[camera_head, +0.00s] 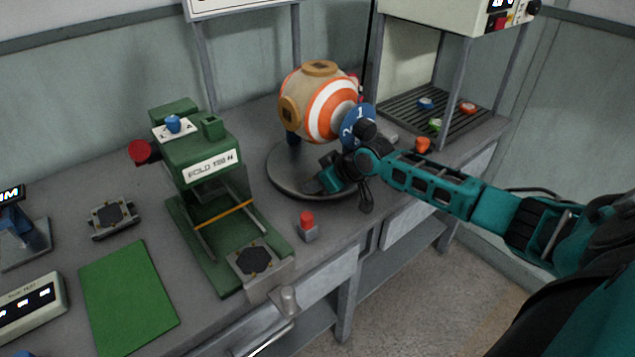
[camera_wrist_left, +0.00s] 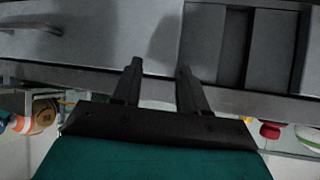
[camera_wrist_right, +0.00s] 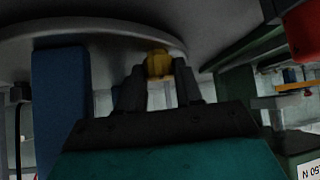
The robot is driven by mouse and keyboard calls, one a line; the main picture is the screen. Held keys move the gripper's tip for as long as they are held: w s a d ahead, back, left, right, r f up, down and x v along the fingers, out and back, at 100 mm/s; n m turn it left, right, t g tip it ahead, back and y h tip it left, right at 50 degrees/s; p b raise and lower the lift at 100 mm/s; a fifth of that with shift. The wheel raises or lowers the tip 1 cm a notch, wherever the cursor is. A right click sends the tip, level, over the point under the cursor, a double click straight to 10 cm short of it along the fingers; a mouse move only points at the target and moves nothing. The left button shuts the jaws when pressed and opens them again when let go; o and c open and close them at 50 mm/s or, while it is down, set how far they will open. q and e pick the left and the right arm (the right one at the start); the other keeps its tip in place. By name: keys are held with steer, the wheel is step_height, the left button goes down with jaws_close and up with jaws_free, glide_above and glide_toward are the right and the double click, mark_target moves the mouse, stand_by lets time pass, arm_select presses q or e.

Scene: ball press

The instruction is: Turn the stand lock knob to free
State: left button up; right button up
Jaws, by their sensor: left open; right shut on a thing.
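The stand's round grey base (camera_head: 292,185) sits on the bench under an orange-and-white ball (camera_head: 325,105). A yellow knob (camera_wrist_right: 159,62), which I take for the stand lock knob, sits close to the base's rim in the right wrist view. My right gripper (camera_head: 322,182) reaches low over the base, its fingers (camera_wrist_right: 159,82) shut on the knob. The knob is hidden in the head view, and its lock setting cannot be read. My left gripper (camera_wrist_left: 157,70) is open and empty, seen only in its wrist view.
A green press (camera_head: 205,165) stands left of the stand. A small red button (camera_head: 306,219) is near the bench's front edge. A blue disc (camera_head: 357,122) with numbers and the stand's blue post (camera_wrist_right: 60,105) are close to my right gripper. A green mat (camera_head: 128,297) lies front left.

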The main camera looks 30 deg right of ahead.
steer(key=shift+f, duration=0.1)
steer(key=o, duration=1)
steer(key=shift+o, duration=0.2)
steer(key=p+v, duration=0.1)
steer(key=v, duration=1.2)
steer(key=shift+s, duration=0.1)
